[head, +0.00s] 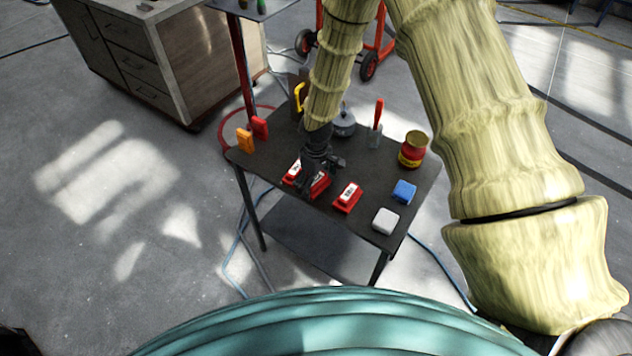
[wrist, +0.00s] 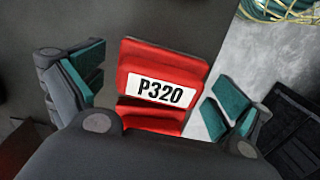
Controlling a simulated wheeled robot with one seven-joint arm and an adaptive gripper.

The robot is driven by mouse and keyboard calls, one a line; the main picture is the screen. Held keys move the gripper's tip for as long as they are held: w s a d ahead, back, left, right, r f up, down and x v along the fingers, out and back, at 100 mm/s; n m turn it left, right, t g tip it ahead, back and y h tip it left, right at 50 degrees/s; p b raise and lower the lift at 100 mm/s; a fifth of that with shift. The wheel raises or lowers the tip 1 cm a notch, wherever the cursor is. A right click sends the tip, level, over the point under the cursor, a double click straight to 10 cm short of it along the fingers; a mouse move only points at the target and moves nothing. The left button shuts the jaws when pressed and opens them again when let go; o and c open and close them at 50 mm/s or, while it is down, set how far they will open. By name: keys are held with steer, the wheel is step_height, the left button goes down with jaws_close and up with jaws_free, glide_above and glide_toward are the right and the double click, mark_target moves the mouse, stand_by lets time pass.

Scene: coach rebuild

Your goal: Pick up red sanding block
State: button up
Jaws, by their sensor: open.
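In the head view, several red sanding blocks with white labels sit on the dark table: one on the left (head: 292,173), one in the middle (head: 320,184), partly hidden by my gripper, and one on the right (head: 348,196). My gripper (head: 314,172) points down over the left and middle blocks. In the wrist view, a red sanding block labelled P320 (wrist: 160,90) lies between the teal-padded fingers of my gripper (wrist: 157,92). The fingers are open and apart from it, with visible gaps on both sides. Its lower part is hidden by the gripper body.
The table (head: 270,173) also holds a blue block (head: 404,192), a white block (head: 386,221), a red-and-yellow can (head: 413,150), a red-handled scraper (head: 377,122), a grey round pot (head: 343,124), and orange (head: 244,139) and red (head: 260,127) items. A drawer cabinet (head: 130,60) stands behind left.

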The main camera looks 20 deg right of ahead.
mark_target(316, 178)
steer(key=shift+c, duration=0.2)
steer(key=c, duration=1)
steer(key=shift+s, duration=0.1)
steer(key=shift+c, duration=0.7)
steer(key=shift+r+b, duration=0.25)
steer(key=shift+b, duration=0.05)
steer(key=c, duration=0.3)
steer(key=shift+r+b, duration=1.5)
steer(key=shift+r, duration=3.25)
